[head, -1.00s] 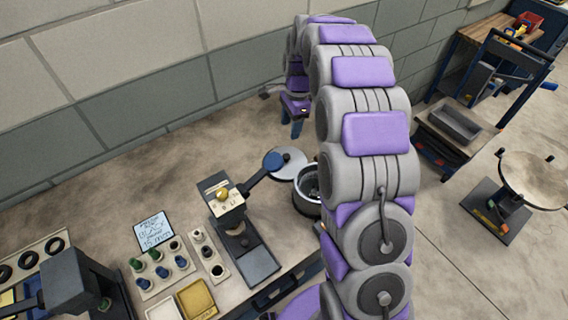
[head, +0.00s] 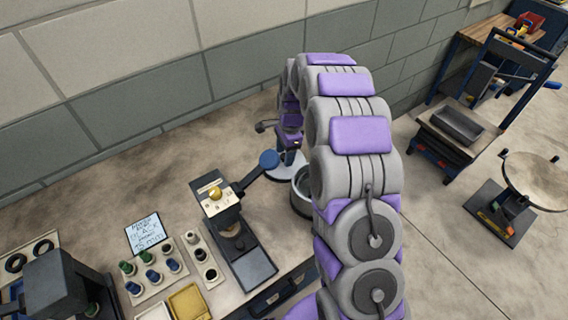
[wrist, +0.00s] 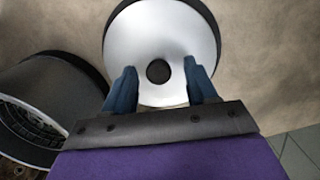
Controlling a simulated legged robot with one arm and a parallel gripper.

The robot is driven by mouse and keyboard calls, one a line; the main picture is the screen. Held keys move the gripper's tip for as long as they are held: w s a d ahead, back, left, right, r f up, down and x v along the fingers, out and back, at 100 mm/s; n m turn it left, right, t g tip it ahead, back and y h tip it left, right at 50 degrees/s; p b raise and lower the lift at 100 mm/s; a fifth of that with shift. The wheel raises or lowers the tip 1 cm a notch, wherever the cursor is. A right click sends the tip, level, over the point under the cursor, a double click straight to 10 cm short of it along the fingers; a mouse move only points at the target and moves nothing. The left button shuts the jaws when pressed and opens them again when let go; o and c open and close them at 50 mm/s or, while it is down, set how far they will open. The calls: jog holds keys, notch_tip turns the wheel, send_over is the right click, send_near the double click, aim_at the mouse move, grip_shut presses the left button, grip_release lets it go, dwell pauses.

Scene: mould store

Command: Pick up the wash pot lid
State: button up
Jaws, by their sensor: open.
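The wash pot lid (wrist: 161,33) is a round, pale silver disc with a dark rim and a dark central knob. In the wrist view it lies on the bench, and its knob sits between and a little ahead of my fingertips. My gripper (wrist: 159,82) has two blue fingers, spread apart on either side of the knob with nothing between them. Whether the fingers touch the lid cannot be told. The wash pot (wrist: 62,85) stands open just left of the gripper in the wrist view.
A press with a long black arm and blue knob (head: 269,159) stands left of the lid. The wall (head: 130,80) runs behind the bench.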

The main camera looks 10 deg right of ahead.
jog(key=shift+a, duration=0.15)
jog(key=c, duration=0.6)
grip_shut()
jog(key=shift+r, duration=0.1)
